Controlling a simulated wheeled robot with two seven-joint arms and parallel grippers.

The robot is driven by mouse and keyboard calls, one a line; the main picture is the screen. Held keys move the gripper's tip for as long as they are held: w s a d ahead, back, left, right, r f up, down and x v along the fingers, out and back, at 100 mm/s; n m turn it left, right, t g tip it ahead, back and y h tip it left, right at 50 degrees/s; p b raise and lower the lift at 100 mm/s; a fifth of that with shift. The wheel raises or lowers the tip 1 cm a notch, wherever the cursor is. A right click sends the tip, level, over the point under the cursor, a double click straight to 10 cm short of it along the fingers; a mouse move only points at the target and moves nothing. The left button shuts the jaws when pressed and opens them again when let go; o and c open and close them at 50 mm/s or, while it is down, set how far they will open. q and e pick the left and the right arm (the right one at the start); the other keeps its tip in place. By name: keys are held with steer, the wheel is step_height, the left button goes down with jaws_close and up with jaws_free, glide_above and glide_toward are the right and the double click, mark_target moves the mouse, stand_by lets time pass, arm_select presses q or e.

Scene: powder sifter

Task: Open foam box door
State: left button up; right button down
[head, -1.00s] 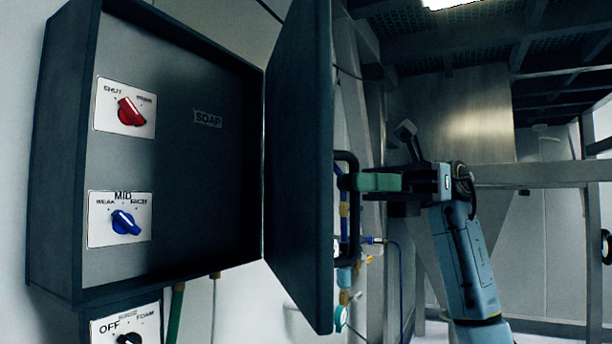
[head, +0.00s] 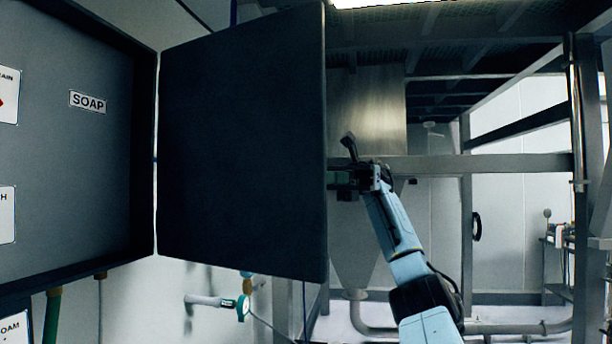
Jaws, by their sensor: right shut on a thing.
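The foam box (head: 90,150) is at the left, with its dark inside and a "SOAP" label (head: 88,101) showing. Its door (head: 242,145) stands wide open, hinged on the box's right edge, with its inner face toward me. My right gripper (head: 345,178) is at the door's free right edge, partly hidden behind it. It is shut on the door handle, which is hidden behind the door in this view. My left gripper is not in view.
A steel hopper (head: 367,120) and metal frame beams (head: 490,164) stand behind my right arm. Open floor shows at the lower right.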

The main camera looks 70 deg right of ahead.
steer(key=shift+w+d, duration=0.35)
steer(key=shift+d, duration=0.1)
steer(key=shift+f, duration=0.1)
steer(key=c, duration=1.8)
jaws_free()
steer(key=shift+w, duration=0.15)
steer(key=o, duration=0.3)
steer(key=shift+w+a, duration=0.2)
steer(key=shift+w, duration=0.3)
steer(key=shift+s+d, duration=0.1)
steer(key=shift+s, duration=0.15)
